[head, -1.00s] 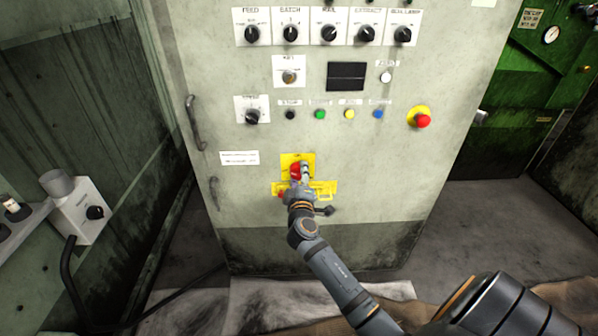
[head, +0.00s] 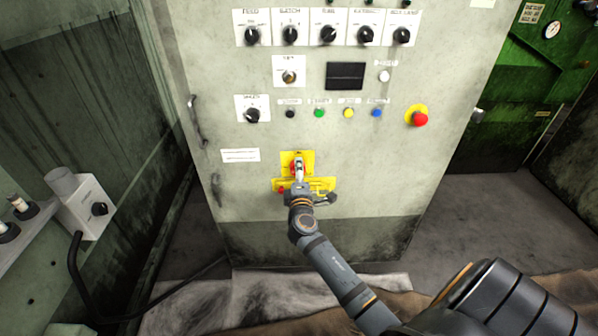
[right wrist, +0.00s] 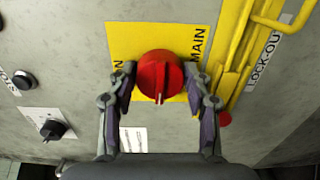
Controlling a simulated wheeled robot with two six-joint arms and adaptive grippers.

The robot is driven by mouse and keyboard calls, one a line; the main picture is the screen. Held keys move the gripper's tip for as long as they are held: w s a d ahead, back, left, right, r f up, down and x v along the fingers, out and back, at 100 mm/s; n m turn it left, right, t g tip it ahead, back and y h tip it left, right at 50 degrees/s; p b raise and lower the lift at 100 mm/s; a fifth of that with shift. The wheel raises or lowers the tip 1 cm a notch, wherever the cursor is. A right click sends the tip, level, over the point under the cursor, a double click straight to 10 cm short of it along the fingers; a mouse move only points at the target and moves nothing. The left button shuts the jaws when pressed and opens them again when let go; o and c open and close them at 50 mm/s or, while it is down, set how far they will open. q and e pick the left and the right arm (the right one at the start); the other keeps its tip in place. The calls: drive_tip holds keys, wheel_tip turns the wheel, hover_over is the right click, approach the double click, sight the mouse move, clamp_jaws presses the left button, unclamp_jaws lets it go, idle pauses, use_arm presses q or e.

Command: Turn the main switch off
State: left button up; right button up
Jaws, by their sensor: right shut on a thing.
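The main switch is a red round knob with a raised grip on a yellow plate, low on the cabinet front in the head view (head: 293,169). In the right wrist view the red knob (right wrist: 160,72) sits on the yellow plate (right wrist: 125,40), which reads MAIN; a white mark on its grip points to the bottom of that picture. My right gripper (head: 299,163) covers most of the knob in the head view. In the right wrist view the right gripper's fingers (right wrist: 160,82) are closed on the knob's two sides. My left gripper is not in view.
Yellow lock-out bars (right wrist: 240,50) run close beside the plate. Above are several dark selector knobs, coloured buttons (head: 319,113) and a red emergency stop (head: 419,119). A door handle (head: 195,121) sticks out at the cabinet's left edge.

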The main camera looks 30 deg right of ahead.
drive_tip(key=o, duration=1.1)
drive_tip(key=shift+o, duration=0.2)
drive_tip(key=v, duration=1.2)
drive_tip(key=shift+d+f, duration=0.1)
